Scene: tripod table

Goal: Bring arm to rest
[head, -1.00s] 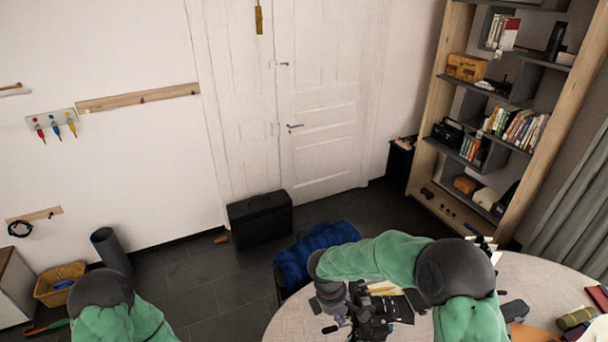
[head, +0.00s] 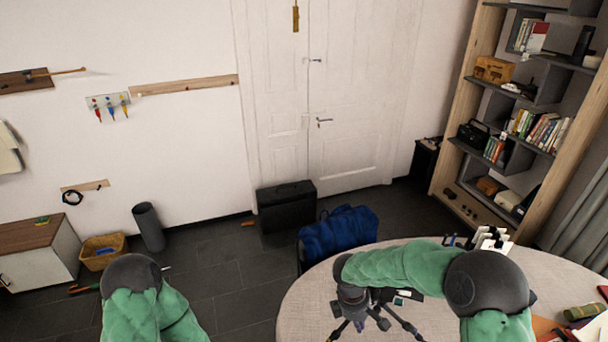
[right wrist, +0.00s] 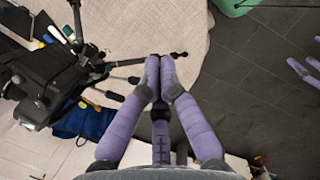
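My right gripper (head: 350,318) hangs over the round table's (head: 308,304) left part in the head view, below the green-sleeved arm. A black tripod (head: 404,324) stands on the table close by, partly hidden behind my wrist. The right wrist view shows its dark body (right wrist: 50,85) at the left, apart from the fingers. My left arm is low at the left in the head view, its hand out of frame. The left gripper's spread purple fingers (right wrist: 303,70) show at the wrist view's right edge.
A blue bag (head: 338,234) is behind the table's far edge. A black case (head: 286,206) stands by the door. A tall bookshelf (head: 500,120) is at the right. A low cabinet (head: 38,250) and basket (head: 103,252) stand at the left wall. The floor between is open.

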